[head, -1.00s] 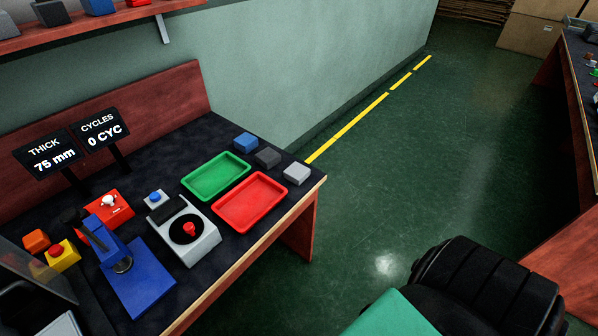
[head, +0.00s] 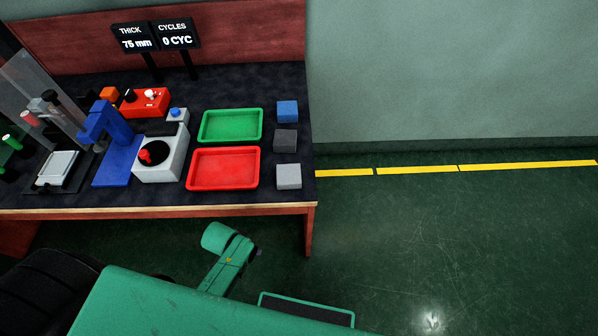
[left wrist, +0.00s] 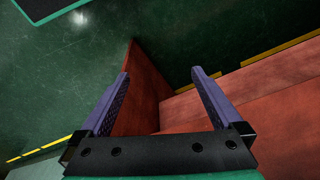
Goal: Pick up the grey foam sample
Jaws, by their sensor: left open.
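A light grey block (head: 289,176) lies on the dark bench top at its front right corner. A dark grey block (head: 285,140) lies just behind it, and a blue block (head: 287,111) behind that. My left gripper (left wrist: 160,73) is open and empty in the left wrist view, with red bench panels and green floor beyond its fingers. No block shows in that view. Neither gripper shows in the head view; a green link of my arm is at the bottom, in front of the bench.
A red tray (head: 223,187) and a green tray (head: 230,140) sit left of the blocks, both empty. A grey device with a black disc (head: 174,166), a blue press (head: 119,170) and a red control box (head: 158,106) stand further left. Floor right of the bench is clear.

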